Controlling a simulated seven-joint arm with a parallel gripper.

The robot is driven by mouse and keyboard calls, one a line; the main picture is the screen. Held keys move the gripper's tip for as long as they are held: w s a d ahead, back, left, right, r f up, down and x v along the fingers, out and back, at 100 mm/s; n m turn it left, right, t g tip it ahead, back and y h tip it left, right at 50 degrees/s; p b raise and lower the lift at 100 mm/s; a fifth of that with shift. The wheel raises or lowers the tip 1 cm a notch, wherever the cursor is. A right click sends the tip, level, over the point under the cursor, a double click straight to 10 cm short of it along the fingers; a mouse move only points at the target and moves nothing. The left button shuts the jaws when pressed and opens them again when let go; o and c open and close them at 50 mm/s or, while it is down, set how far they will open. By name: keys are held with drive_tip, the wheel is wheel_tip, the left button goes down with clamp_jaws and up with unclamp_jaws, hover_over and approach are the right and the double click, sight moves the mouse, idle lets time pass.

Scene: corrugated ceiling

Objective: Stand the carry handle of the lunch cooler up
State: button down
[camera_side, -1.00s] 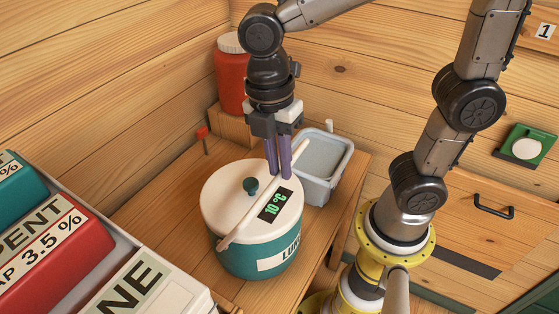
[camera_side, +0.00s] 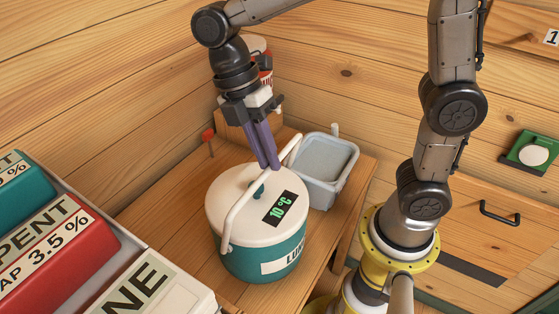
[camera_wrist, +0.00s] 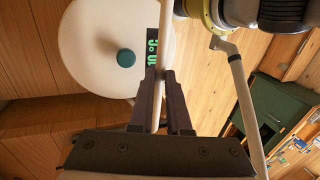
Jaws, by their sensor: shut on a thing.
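The lunch cooler (camera_side: 262,245) is a round teal tub with a white lid, a dark green knob and a display reading 10 °C. It stands on the wooden bench. Its white carry handle (camera_side: 244,198) is tilted up above the lid, raised part way. My gripper (camera_side: 268,162) is shut on the handle's bar with its purple fingers, above the far side of the lid. In the wrist view my gripper (camera_wrist: 162,80) has the bar of the handle (camera_wrist: 164,45) between its fingers, and the lid (camera_wrist: 95,45) lies to the left.
A grey bin (camera_side: 325,168) stands close right of the cooler. A red-topped peg (camera_side: 209,140) and a red jar (camera_side: 262,65) are behind. A crate of labelled boxes (camera_side: 60,240) fills the lower left. Free bench (camera_side: 165,225) lies left of the cooler.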

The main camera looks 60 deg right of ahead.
drive_tip(key=w+g, duration=0.1)
drive_tip(key=w, duration=0.2)
drive_tip(key=shift+w+r+g, duration=0.1)
drive_tip(key=shift+g, duration=0.2)
drive_tip(key=shift+w, duration=0.7)
drive_tip(key=c, duration=0.9)
unclamp_jaws()
drive_tip(key=shift+o, duration=0.2)
drive_tip(key=v, duration=0.7)
drive_tip(key=shift+r, duration=0.2)
drive_tip(key=shift+w, duration=0.1)
